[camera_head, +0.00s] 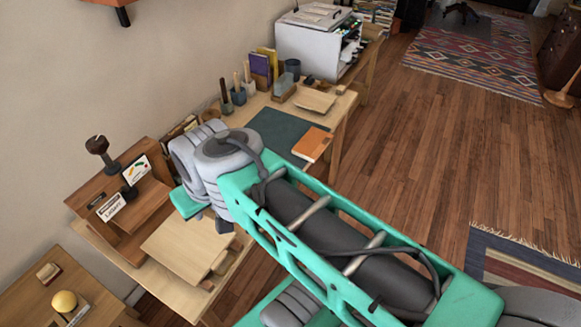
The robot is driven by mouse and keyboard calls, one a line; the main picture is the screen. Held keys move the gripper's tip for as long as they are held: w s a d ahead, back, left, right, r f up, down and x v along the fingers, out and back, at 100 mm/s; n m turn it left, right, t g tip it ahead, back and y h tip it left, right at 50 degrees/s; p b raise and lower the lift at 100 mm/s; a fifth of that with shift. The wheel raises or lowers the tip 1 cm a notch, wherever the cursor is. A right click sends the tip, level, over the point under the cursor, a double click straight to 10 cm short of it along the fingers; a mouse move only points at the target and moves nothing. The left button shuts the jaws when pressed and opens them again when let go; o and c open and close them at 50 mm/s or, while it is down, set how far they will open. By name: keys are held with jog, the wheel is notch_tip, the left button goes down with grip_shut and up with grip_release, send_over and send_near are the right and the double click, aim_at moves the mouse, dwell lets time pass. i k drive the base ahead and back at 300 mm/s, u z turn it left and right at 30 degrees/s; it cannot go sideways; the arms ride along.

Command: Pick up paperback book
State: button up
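An orange book (312,144), which looks like the paperback, lies flat on the wooden desk (343,110) near its front edge. My gripper's fingers cannot be made out; the arm hides what is below that joint.
A grey-white machine (310,47) stands at the desk's far end. Upright books (262,68), pen holders and a wooden tray (315,99) line the desk.

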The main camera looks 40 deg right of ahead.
aim_at(311, 145)
jog(key=z, duration=0.85)
jog(key=k, duration=0.35)
jog(key=z, duration=0.65)
jog(key=i, duration=0.45)
jog(key=u, duration=3.4)
jog(key=k, duration=1.8)
jog(key=z, duration=1.45)
jog(key=i, duration=0.35)
jog(key=u, duration=0.05)
